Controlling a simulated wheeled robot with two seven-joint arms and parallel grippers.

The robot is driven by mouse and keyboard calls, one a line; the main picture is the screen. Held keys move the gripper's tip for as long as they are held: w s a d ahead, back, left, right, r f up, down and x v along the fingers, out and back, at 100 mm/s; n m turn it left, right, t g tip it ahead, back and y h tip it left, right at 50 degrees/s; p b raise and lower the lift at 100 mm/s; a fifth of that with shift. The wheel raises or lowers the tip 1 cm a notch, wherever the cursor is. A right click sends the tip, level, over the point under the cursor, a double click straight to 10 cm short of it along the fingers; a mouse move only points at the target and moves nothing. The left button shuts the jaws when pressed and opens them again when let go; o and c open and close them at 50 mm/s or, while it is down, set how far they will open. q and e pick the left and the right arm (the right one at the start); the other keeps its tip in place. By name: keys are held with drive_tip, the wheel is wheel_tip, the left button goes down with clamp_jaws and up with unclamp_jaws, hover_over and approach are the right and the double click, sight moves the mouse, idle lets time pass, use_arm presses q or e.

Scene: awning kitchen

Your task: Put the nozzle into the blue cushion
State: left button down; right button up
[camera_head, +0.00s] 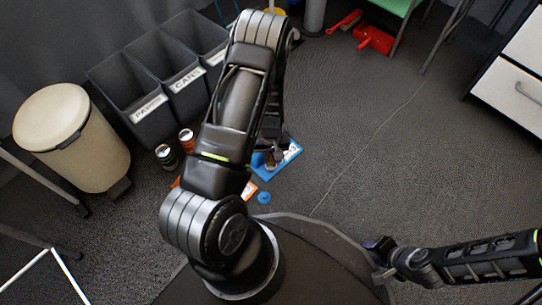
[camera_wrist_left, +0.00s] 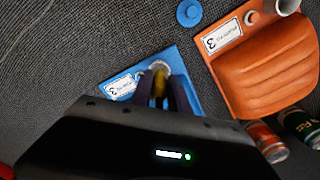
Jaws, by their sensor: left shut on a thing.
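The blue cushion (camera_wrist_left: 182,66) lies on the floor with a white label at its left side; in the head view it shows partly behind my left arm (camera_head: 291,152). My left gripper (camera_wrist_left: 162,92) is over the blue cushion, shut on a yellow piece, apparently the nozzle (camera_wrist_left: 160,80). A pale round part shows at the fingertips; I cannot tell whether the nozzle is in the cushion or above it. In the head view my left gripper (camera_head: 271,160) points down there. My right gripper (camera_head: 379,248) is at the lower right, away from the cushion; its jaw state is unclear.
An orange cushion (camera_wrist_left: 265,70) lies beside the blue one, with a small blue disc (camera_wrist_left: 189,13) near it. Two cans (camera_head: 166,155) (camera_head: 187,139) stand by the grey bins (camera_head: 130,98). A beige pedal bin (camera_head: 85,140) is left.

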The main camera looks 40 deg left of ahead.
sight(271, 161)
use_arm(q)
drive_tip(key=shift+f+b, duration=1.25)
drive_tip(key=shift+f, duration=0.35)
idle(0.3)
drive_tip(key=c, duration=1.2)
unclamp_jaws()
drive_tip(key=shift+o, duration=0.3)
drive_tip(key=o, duration=0.4)
drive_tip(key=shift+o, duration=0.2)
